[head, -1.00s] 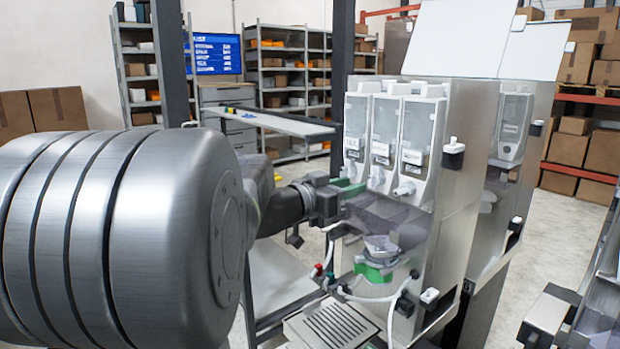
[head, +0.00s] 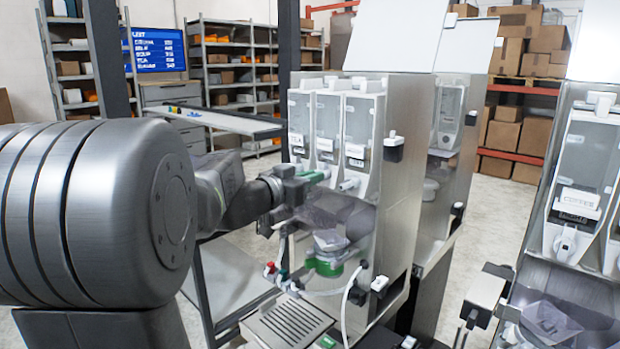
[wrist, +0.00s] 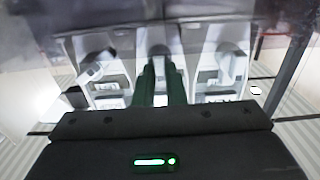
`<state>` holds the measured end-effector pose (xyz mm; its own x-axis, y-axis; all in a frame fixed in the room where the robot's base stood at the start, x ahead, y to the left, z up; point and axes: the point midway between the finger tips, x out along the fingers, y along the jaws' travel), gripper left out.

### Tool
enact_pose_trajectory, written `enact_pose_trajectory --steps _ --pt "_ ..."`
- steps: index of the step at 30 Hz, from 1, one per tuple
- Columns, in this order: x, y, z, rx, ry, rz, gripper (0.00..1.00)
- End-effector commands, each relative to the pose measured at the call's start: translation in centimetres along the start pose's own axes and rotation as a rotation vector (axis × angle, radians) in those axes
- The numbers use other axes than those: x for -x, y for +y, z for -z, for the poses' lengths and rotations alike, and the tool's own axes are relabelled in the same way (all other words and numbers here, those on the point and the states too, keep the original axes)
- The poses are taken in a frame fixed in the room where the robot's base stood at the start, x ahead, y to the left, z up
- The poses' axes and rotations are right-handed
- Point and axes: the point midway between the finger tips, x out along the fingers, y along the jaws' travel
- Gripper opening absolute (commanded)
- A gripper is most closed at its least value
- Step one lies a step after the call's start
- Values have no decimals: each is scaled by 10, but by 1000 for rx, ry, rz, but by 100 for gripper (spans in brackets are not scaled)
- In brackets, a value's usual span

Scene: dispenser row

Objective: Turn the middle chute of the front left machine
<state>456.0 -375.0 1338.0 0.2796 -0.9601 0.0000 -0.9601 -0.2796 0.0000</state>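The front left machine (head: 395,190) is a steel dispenser with three clear canisters side by side, each with a white chute low on its front. My gripper (head: 318,175) has green fingers and is level with the middle chute (wrist: 160,55). In the wrist view the two fingers (wrist: 161,85) point at this chute, one on each side of its lower end, close together. Whether they press on it is unclear. The outer chutes show free: one at the left (wrist: 95,68) looks tilted, one at the right (wrist: 230,62) looks about upright. In the head view the fingers mostly hide the middle chute.
Below the chutes are a clear hopper, a green-ringed cup holder (head: 328,262) and a drip grille (head: 290,322). Another dispenser (head: 585,190) stands at the right. Open floor lies between the machines.

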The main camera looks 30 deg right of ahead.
Motion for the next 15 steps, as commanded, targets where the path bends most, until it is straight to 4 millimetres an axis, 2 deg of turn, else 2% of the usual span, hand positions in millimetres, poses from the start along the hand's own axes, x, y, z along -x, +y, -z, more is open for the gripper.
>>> enact_pose_trajectory --steps 8,15 --pt "0 0 0 -38 0 0 0" --pt "0 1 1 -175 0 1 0"
